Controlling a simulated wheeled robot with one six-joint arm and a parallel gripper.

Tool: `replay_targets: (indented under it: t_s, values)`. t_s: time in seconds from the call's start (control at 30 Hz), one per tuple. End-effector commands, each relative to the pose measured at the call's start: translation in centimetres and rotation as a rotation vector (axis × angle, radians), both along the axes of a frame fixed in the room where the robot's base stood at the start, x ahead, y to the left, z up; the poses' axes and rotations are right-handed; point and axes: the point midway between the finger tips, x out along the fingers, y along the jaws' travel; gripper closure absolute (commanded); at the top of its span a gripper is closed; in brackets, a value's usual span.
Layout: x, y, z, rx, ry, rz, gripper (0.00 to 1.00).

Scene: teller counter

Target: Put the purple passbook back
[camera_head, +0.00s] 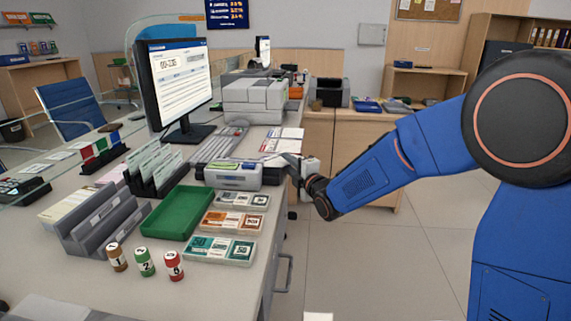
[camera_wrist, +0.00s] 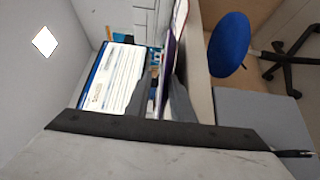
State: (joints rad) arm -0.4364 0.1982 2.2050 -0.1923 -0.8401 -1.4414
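In the wrist view, the purple passbook (camera_wrist: 168,62) shows nearly edge-on as a thin purple and white strip running between the two grey fingers. My gripper (camera_wrist: 163,88) has its fingers close together, with only a narrow gap filled by this strip, so it looks shut on the passbook. In the head view, my gripper (camera_head: 290,160) is over the counter's right edge, just right of a grey box-like device. The passbook cannot be made out clearly there. Flat cards or booklets (camera_head: 283,138) lie on the counter just beyond the gripper.
The counter (camera_head: 115,285) holds a green tray (camera_head: 178,213), grey file racks (camera_head: 97,225), cash trays (camera_head: 237,222), three numbered stamps (camera_head: 145,262), a monitor (camera_head: 175,80) and a printer (camera_head: 252,100). The floor (camera_head: 400,250) right of the counter is clear.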

Motion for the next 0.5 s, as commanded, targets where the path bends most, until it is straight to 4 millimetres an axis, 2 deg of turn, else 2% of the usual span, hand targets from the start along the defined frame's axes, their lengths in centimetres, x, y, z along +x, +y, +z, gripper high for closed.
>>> replay_targets:
  t_s: [0.3, 0.5]
  values:
    - [-5.3, -3.5, 0.1, 0.001, -0.002, 0.000, 0.79]
    - [-7.4, -4.9, 0.1, 0.000, -0.002, 0.000, 0.79]
